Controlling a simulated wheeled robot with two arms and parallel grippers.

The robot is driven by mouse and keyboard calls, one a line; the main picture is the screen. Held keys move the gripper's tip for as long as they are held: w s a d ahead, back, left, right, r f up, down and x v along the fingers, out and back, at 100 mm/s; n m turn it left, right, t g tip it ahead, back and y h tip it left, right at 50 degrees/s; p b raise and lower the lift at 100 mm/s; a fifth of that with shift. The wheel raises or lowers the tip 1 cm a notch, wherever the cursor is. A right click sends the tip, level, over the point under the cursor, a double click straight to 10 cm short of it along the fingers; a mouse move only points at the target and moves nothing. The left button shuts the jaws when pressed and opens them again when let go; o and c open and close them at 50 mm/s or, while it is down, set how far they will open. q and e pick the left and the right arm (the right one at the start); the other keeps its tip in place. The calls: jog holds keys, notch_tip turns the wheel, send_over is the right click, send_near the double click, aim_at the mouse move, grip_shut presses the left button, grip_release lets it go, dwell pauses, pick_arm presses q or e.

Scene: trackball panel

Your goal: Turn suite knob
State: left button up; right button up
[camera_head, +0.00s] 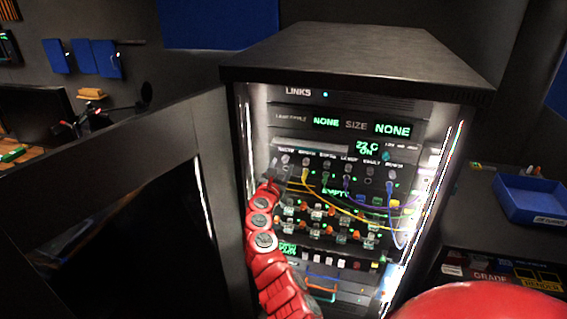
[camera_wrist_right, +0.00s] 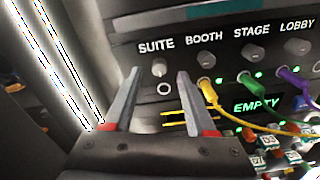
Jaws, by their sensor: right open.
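The suite knob (camera_wrist_right: 159,68) is a small dark, round knob under the SUITE label, at the left end of a row of labelled knobs. It also shows in the head view (camera_head: 285,159). My right gripper (camera_wrist_right: 158,75) is open, its two grey fingers pointing at the panel. In the wrist view the knob appears between the fingertips, with a gap on each side; contact is not visible. In the head view my red right arm reaches up to the rack's left side, its gripper (camera_head: 275,168) small and partly unclear. My left gripper is not in view.
The booth knob (camera_wrist_right: 206,57) is right of the suite knob, with a yellow cable (camera_wrist_right: 235,120) plugged below it. Purple and green cables hang further right. The rack's lit left edge (camera_wrist_right: 60,65) is close to the gripper. A blue tray (camera_head: 530,200) lies at right.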

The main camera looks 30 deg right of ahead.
aim_at(285, 161)
jog(key=shift+w+d+f, duration=0.1)
jog(key=shift+w+d, duration=0.2)
jog(key=shift+d, duration=0.25)
jog(key=shift+b+x, duration=0.4)
jog(key=shift+x, duration=0.5)
jog(key=shift+w+a, duration=0.1)
grip_shut()
